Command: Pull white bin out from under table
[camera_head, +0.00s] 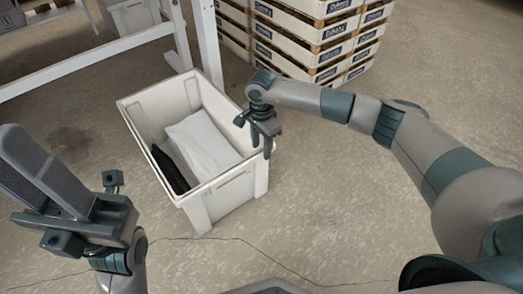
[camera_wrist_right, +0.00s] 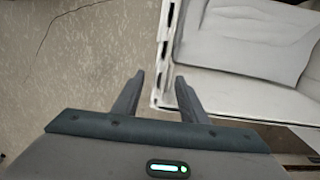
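The white bin (camera_head: 229,187) stands upright on the floor at the centre of the head view, in front of a white table leg. It holds a white packet (camera_head: 200,145) and a flat black item (camera_head: 170,168). My right gripper (camera_head: 263,145) points down at the bin's right rim. In the right wrist view, its two fingers (camera_wrist_right: 160,88) are apart, with the bin's rim edge (camera_wrist_right: 166,45) between them. Whether either finger touches the bin is unclear. My left gripper (camera_head: 40,175) is raised at the left, away from the bin; its finger gap is unclear.
The white table frame (camera_head: 90,57) crosses the upper left, with a leg (camera_head: 207,40) behind the bin. Another pale bin (camera_head: 132,15) stands behind the frame. Stacked labelled crates (camera_head: 310,40) stand at the back. The floor in front of the bin is clear.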

